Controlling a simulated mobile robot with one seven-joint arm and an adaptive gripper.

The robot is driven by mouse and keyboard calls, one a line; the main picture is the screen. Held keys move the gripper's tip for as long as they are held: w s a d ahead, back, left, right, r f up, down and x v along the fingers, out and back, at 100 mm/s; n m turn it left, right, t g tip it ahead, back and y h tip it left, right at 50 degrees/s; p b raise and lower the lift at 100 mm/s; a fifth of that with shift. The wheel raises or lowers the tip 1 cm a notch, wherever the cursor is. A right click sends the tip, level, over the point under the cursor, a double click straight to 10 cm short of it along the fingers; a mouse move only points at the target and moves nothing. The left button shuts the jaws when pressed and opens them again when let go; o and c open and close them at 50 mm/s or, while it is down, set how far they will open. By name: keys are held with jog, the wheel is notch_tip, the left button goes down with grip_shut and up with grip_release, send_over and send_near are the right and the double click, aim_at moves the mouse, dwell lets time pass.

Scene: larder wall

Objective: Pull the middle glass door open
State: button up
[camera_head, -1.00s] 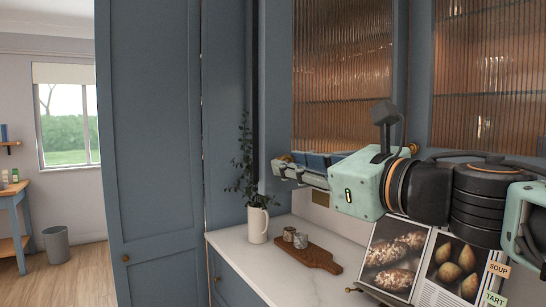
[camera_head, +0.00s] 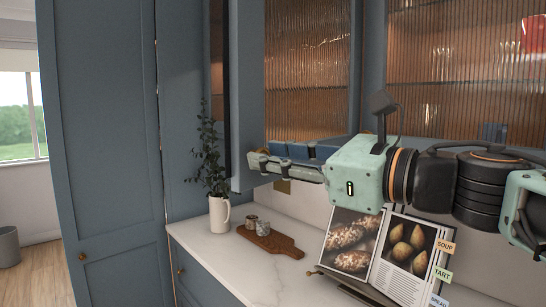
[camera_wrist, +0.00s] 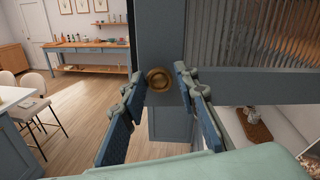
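A reeded-glass door (camera_head: 250,90) in a blue-grey frame stands ajar, its left edge out over the worktop. It also fills the upper right of the wrist view (camera_wrist: 205,82). Its round brass knob (camera_wrist: 158,79) sits between my two fingers in the wrist view. My gripper (camera_head: 258,160) is at the lower left corner of this door in the head view. In the wrist view my gripper (camera_wrist: 160,78) has its fingers spread, one on each side of the knob, with gaps showing. Contact with the knob cannot be made out.
Below are a white worktop (camera_head: 205,247), a white jug with a plant (camera_head: 219,214), a wooden board (camera_head: 270,240) and an open cookbook (camera_head: 375,245). Another reeded-glass door (camera_head: 460,70) is at right. A tall blue cupboard (camera_head: 100,150) stands at left. Open floor (camera_wrist: 80,105) shows beyond.

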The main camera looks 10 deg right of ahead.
jog(key=shift+o, duration=1.3)
jog(key=v, duration=1.2)
